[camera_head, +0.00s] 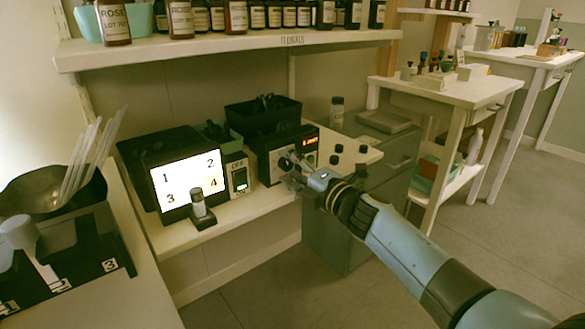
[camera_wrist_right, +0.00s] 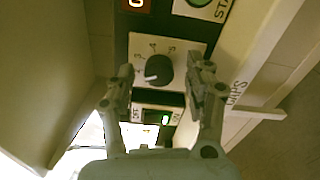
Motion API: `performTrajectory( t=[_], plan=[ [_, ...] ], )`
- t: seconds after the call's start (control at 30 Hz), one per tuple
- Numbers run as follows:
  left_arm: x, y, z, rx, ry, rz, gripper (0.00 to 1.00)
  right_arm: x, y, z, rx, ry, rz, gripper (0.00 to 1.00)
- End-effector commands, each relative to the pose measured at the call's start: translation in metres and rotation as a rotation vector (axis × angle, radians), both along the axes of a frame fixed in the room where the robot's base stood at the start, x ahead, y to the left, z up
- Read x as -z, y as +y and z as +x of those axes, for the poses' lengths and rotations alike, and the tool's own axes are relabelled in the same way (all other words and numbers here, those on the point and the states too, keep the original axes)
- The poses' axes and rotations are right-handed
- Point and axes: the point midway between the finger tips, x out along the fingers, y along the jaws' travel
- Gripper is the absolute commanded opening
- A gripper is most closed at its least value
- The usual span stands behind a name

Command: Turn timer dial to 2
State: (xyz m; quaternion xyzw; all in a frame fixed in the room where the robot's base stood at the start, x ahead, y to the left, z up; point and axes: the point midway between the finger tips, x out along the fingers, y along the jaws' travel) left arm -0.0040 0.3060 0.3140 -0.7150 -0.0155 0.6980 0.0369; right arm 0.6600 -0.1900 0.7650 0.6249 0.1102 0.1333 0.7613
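The timer is a black box (camera_head: 263,158) with a red display (camera_head: 311,141) on the lower shelf in the head view. In the right wrist view its round dark dial (camera_wrist_right: 159,69) sits on a pale plate with numbers around it; I make out 3, 4 and 5. The dial's white mark points to the lower left; its number is hard to read. My right gripper (camera_wrist_right: 165,75) is open, one finger on each side of the dial; contact cannot be told. In the head view the right gripper (camera_head: 296,178) is at the timer's front. My left gripper is not in view.
A lit screen (camera_head: 187,180) numbered 1 to 4 stands left of the timer, with a small bottle (camera_head: 199,204) before it. A switch box (camera_head: 238,177) is between them. Black knobs (camera_head: 338,149) lie to the right. Bottles (camera_head: 236,17) line the shelf above.

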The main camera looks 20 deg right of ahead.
Motion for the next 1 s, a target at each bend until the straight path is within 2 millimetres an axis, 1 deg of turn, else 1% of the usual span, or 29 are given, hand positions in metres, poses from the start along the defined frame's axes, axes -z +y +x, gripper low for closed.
performTrajectory(
  t=[0.17, 0.27, 0.37, 0.6, 0.7, 0.83, 1.0],
  plan=[
    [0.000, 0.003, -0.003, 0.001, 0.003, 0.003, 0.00, 0.000, -0.001, -0.003, 0.000, 0.000, 0.000, 0.53],
    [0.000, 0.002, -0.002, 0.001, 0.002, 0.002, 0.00, 0.001, -0.005, -0.013, 0.000, -0.001, -0.002, 0.53],
    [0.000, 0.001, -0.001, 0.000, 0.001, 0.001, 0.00, 0.002, -0.012, -0.031, -0.001, 0.001, -0.004, 0.53],
    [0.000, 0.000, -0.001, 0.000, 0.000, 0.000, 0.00, 0.001, -0.030, -0.082, 0.001, 0.002, -0.003, 0.53],
    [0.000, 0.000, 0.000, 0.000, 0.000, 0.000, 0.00, 0.001, -0.035, -0.097, 0.000, 0.002, -0.002, 0.53],
    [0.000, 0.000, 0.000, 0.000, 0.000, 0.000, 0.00, 0.001, -0.040, -0.109, 0.000, 0.001, -0.001, 0.53],
    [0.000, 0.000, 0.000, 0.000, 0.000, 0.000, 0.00, 0.000, -0.041, -0.113, 0.000, -0.001, 0.000, 0.53]
  ],
)
